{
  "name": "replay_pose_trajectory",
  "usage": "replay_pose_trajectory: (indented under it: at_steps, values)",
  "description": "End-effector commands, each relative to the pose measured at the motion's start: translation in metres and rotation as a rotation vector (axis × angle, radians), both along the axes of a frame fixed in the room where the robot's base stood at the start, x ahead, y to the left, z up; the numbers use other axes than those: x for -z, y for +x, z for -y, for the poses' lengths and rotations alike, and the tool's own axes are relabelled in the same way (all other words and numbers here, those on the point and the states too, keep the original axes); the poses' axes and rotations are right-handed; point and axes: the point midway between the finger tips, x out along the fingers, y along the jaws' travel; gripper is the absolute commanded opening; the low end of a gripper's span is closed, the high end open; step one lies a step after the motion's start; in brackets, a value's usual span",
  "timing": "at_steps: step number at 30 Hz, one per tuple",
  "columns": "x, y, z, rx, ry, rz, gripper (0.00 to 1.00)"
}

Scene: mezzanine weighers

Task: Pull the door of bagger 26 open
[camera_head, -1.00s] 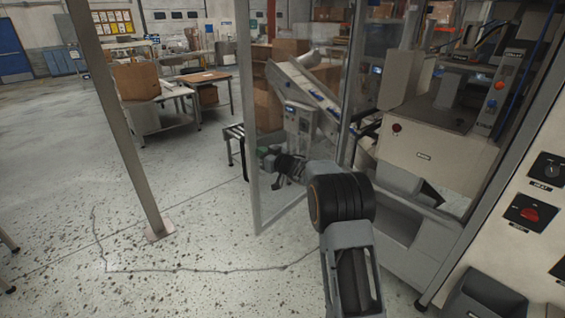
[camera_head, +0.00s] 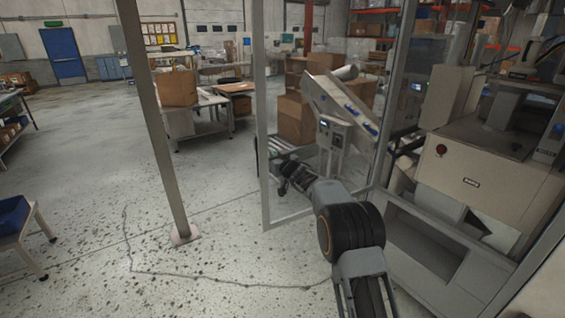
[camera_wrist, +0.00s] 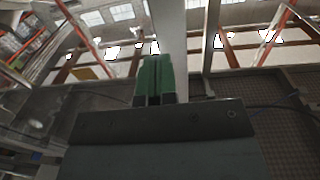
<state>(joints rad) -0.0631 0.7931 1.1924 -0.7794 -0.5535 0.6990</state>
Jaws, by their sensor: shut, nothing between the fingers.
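The door (camera_head: 263,130) of the bagger is a tall, clear panel in a grey metal frame. It stands swung out at an angle from the machine, with its free upright on the left. The bagger (camera_head: 470,175), a beige and grey machine, shows uncovered to the right of the door. My gripper (camera_head: 284,166) is low by the door panel, just right of the free upright; I cannot tell whether it touches it. In the wrist view, the green fingers (camera_wrist: 154,78) are shut together and empty, with a pale upright close behind them. The door's handle cannot be made out.
A grey post (camera_head: 155,120) stands on the floor left of the door. An inclined conveyor (camera_head: 340,105) and cartons (camera_head: 296,120) are beyond the door. A blue bin (camera_head: 12,215) sits on a low table at far left. The floor between is open.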

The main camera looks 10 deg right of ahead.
Motion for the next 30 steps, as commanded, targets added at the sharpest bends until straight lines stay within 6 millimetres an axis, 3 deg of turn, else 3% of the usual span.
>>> replay_pose_trajectory:
  at_steps: [9, 21, 26, 30]
  values:
    - [0.002, -0.038, 0.011, -0.010, 0.001, 0.002, 0.00]
    - [0.001, -0.099, 0.048, 0.005, 0.000, 0.001, 0.00]
    - [0.000, -0.112, 0.052, 0.003, -0.007, 0.004, 0.00]
    - [0.015, -0.112, 0.065, 0.073, -0.088, -0.048, 0.00]
